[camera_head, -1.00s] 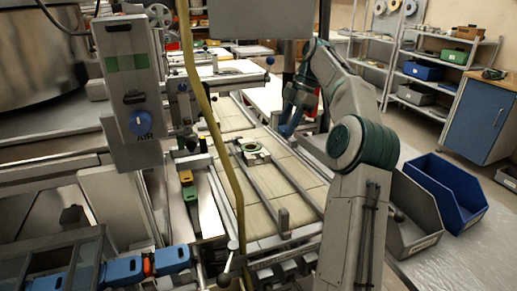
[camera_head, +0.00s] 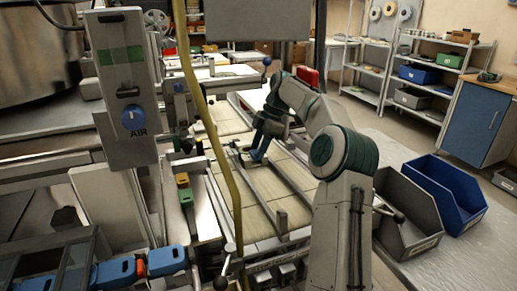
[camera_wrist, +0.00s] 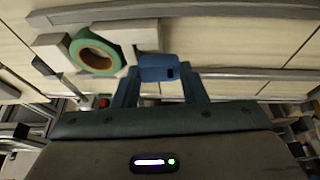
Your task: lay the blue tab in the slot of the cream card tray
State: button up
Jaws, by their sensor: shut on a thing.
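The small blue tab (camera_wrist: 158,66) is between my gripper's (camera_wrist: 160,76) blue fingertips in the wrist view. The cream card tray (camera_wrist: 138,36) lies just beyond it, with a green-rimmed tape reel (camera_wrist: 95,52) on its left part. The tab is right at the tray's near edge, right of the reel; I cannot tell whether it touches or is above the tray. The slot is not clearly visible. In the head view my gripper (camera_head: 259,152) reaches down beside the tray (camera_head: 238,158), mostly covering it; the tab cannot be made out there.
The tray sits on a tiled conveyor (camera_head: 244,190) with grey rails (camera_head: 268,200) along it. A yellow hose (camera_head: 222,165) hangs in front. A grey bin (camera_head: 405,212) and a blue bin (camera_head: 446,195) stand at right.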

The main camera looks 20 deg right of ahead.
jog(key=shift+f, duration=0.55)
jog(key=o, duration=1)
jog(key=shift+r, duration=0.15)
jog(key=shift+r, duration=0.3)
jog(key=p+v, duration=0.5)
jog(key=v, duration=0.7)
jog(key=shift+r, duration=0.15)
